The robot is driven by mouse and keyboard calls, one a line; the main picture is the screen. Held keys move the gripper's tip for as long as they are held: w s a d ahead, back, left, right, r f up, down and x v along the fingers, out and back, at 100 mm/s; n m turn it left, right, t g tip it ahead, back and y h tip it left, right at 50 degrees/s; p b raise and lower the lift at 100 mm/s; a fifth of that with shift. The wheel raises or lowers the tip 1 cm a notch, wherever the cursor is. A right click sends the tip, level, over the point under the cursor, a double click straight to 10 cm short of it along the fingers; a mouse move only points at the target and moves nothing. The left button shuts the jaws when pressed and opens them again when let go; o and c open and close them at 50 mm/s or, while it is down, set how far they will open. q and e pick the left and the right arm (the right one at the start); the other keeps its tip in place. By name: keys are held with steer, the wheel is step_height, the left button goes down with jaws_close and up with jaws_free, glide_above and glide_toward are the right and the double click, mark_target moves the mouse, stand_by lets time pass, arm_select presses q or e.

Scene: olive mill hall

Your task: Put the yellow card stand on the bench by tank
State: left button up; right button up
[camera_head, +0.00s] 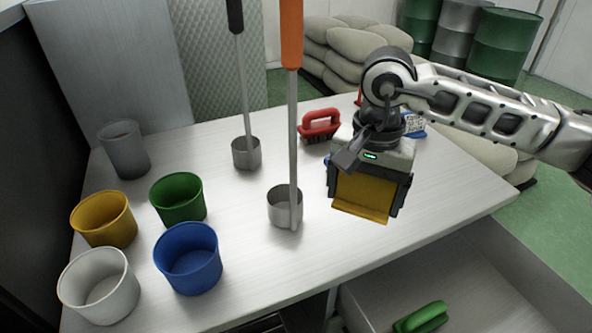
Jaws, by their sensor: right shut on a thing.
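The yellow card stand (362,198) is between the fingers of my right gripper (369,203), which is shut on it. My right arm comes in from the right and the gripper points down over the right part of the white bench (440,200). The stand's lower lip shows below the fingers; its upper part is hidden by the gripper. I cannot tell whether the stand touches the bench top. My left gripper is not in view. No tank that I can name for sure shows here.
Yellow (104,221), green (178,199), blue (188,259), white (99,287) and grey (124,150) cups stand at left. Two tall-handled ladles (285,205) (246,153) stand mid-bench. A red-handled brush (320,125) lies behind the gripper. The front right of the bench is clear.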

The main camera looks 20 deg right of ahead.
steer(key=s+d+r+m+b, duration=0.25)
steer(key=d+m, duration=0.45)
steer(key=m, duration=0.6)
steer(key=s+d+r+m+b, duration=0.25)
steer(key=d+m, duration=0.55)
steer(key=m, duration=0.5)
steer(key=w+f, duration=0.3)
steer(key=w, duration=0.1)
steer(key=w+d+f, duration=0.1)
steer(key=w+f, duration=0.2)
steer(key=w, duration=0.2)
steer(key=w+d+f, duration=0.1)
steer(key=w+f, duration=0.2)
steer(key=w, duration=0.1)
steer(key=shift+w+d+f, duration=0.25)
steer(key=shift+f, duration=0.15)
steer(key=shift+w+f, duration=0.25)
steer(key=shift+f, duration=0.15)
step_height(320, 180, down, 3)
steer(key=shift+d+f, duration=0.1)
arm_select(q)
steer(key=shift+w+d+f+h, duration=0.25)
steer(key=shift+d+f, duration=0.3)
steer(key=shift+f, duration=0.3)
